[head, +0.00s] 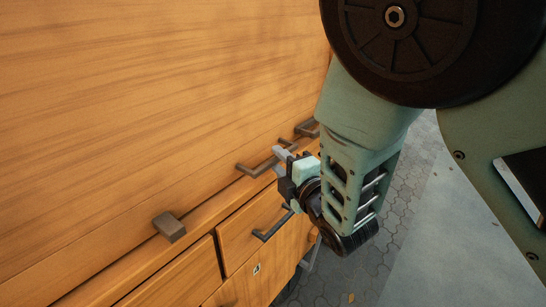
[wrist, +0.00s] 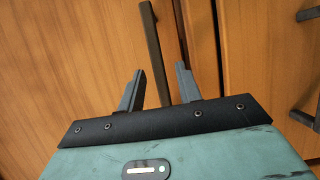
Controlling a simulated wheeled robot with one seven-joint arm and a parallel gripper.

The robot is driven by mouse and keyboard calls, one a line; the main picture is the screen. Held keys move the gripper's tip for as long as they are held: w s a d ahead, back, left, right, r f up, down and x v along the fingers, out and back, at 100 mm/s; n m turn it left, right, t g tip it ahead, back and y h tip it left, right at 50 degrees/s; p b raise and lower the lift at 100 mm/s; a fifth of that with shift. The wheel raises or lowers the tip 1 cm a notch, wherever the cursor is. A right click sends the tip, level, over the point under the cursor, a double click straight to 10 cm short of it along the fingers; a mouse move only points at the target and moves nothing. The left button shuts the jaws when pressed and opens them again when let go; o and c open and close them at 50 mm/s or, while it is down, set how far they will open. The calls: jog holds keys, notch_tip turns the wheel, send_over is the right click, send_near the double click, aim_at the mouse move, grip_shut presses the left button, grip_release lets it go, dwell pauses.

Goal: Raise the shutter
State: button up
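A large wooden front panel (head: 150,100), which looks like the shutter, fills the left of the head view and is down, its lower edge just above the drawers. A dark bar handle (head: 257,168) sits near this lower edge. My gripper (head: 283,153) is at the right end of that handle. In the wrist view my gripper (wrist: 159,68) is open, one grey finger on each side of a dark bar (wrist: 151,35). The bar runs up between the fingertips in the picture; I cannot tell whether it touches them or lies just beyond.
A small square block (head: 169,227) sits near the panel's lower left. A drawer (head: 246,228) with its own dark handle (head: 270,236) is below my gripper. More handles (head: 307,128) are farther along. Paved ground (head: 395,185) lies open to the right.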

jog(key=shift+x, duration=1.85)
